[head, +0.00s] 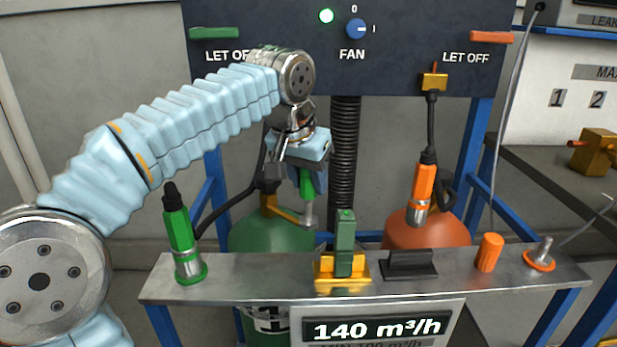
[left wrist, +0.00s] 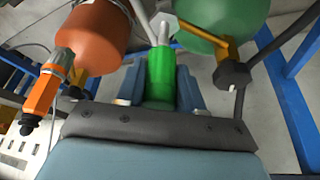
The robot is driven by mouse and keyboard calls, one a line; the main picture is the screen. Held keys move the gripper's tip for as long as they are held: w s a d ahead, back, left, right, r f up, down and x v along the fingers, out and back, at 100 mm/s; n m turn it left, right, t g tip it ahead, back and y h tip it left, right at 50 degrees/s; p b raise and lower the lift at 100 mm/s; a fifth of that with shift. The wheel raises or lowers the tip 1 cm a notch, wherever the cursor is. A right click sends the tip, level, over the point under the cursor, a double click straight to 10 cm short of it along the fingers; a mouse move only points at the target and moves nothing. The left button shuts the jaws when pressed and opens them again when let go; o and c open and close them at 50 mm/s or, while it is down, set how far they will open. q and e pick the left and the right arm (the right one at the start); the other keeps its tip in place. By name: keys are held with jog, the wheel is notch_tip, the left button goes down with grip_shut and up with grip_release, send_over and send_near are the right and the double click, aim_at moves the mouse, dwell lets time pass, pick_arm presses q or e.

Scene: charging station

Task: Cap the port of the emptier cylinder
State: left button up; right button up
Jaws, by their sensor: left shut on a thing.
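My left gripper (head: 308,180) is shut on a green cap (head: 306,186), which also shows between the fingers in the left wrist view (left wrist: 160,80). The cap is above the shelf's back edge, in front of the green cylinder (head: 270,238). A silver port-like tip (head: 308,214) is directly below the cap, beside the brass valve arm (head: 288,214); I cannot tell if they touch. The orange cylinder (head: 425,237) stands to the right with an orange hose connector (head: 424,188) over it. An orange cap (head: 488,252) stands on the shelf. My right gripper is not in view.
The metal shelf (head: 220,275) carries a green connector (head: 180,232) on a green-rimmed stud, a green-and-yellow clamp (head: 343,262), a black holder (head: 409,266) and an orange-rimmed stud (head: 541,257). A display (head: 378,328) reads 140 m³/h. A dark ribbed hose (head: 344,150) hangs behind my gripper.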

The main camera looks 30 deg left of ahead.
aim_at(306, 193)
pick_arm(q)
jog(key=shift+f+b, duration=1.9)
jog(key=shift+f, duration=0.7)
jog(key=o, duration=1.1)
jog(key=p+v, duration=0.3)
jog(key=v, duration=1)
jog(key=shift+s+r, duration=0.15)
jog(key=shift+r, duration=0.15)
